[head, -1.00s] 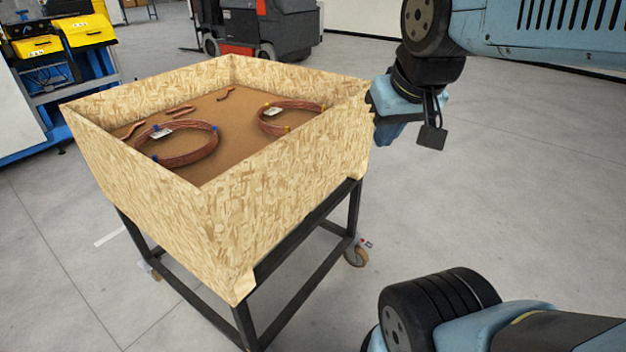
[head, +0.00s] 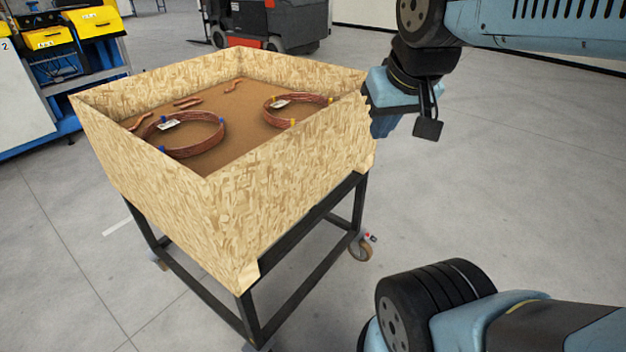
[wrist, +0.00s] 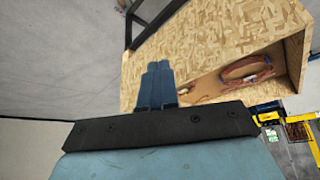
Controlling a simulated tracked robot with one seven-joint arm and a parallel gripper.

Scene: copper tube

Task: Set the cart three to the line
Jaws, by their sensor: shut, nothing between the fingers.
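The cart is an open chipboard box (head: 235,215) on a black frame (head: 305,275) with castors. It holds two copper coils (head: 190,133) (head: 296,108) and several short copper pieces. My gripper (head: 382,128) is at the box's right-hand corner in the head view, partly hidden behind the wall, so contact cannot be told. In the wrist view its blue fingers (wrist: 157,85) are together and empty, in front of the box wall (wrist: 215,40). A short pale line (head: 118,228) shows on the floor left of the cart's frame.
A blue workbench with yellow bins (head: 60,50) stands at the back left. A red and grey floor vehicle (head: 265,25) is behind the cart. The grey floor (head: 520,190) to the right is clear.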

